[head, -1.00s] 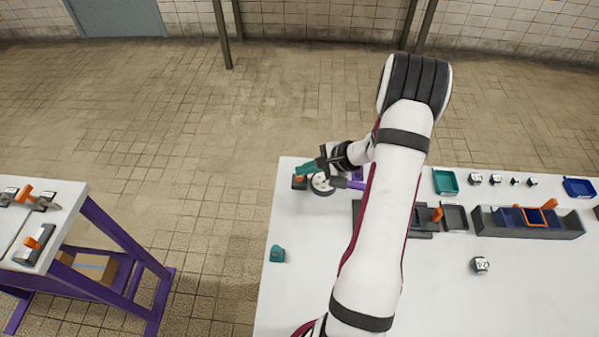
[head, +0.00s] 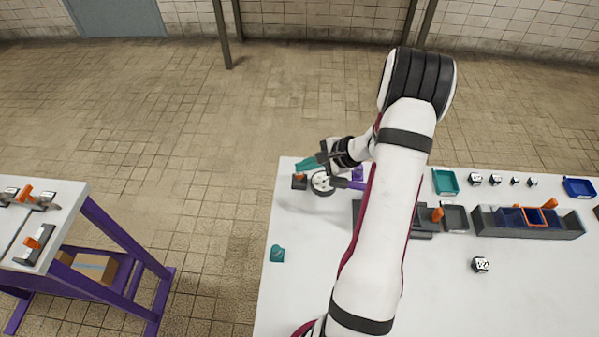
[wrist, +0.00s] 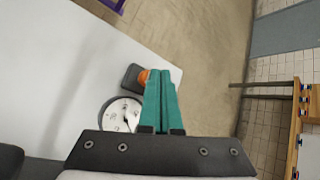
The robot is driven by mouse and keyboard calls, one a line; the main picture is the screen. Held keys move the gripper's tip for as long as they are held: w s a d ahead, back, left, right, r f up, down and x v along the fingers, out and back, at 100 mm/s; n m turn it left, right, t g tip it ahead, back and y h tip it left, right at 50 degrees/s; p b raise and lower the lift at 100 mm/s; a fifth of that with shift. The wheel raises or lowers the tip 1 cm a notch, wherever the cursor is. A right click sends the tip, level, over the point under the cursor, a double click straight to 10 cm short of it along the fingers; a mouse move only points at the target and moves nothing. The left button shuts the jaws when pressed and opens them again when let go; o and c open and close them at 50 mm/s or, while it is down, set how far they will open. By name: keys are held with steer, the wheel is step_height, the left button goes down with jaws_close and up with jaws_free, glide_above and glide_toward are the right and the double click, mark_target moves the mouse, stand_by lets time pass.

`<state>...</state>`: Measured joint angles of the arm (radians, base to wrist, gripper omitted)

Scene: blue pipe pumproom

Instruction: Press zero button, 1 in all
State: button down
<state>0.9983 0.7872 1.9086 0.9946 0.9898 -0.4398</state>
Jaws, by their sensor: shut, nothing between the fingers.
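A dark box with an orange button (head: 299,178) stands at the far left corner of the white table, beside a round white-faced dial gauge (head: 321,183). In the wrist view the orange button (wrist: 144,77) is partly hidden behind my fingers, and the dial (wrist: 118,116) lies just left of them. My gripper (head: 301,164) has teal fingers pressed together with nothing between them. In the head view the fingertips appear just above the button box. In the wrist view the fingertips (wrist: 160,73) overlap the button's right side. I cannot tell any contact.
A teal block (head: 277,254) stands near the table's left edge. To the right are a teal tray (head: 445,181), a dark divided bin (head: 530,230), a blue tray (head: 579,187) and several small dice-like blocks. A second table (head: 62,222) stands at left across a gap.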

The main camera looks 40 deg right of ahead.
steer(key=shift+r, duration=0.4)
step_height(320, 180, up, 5)
stand_by(0.5)
stand_by(0.5)
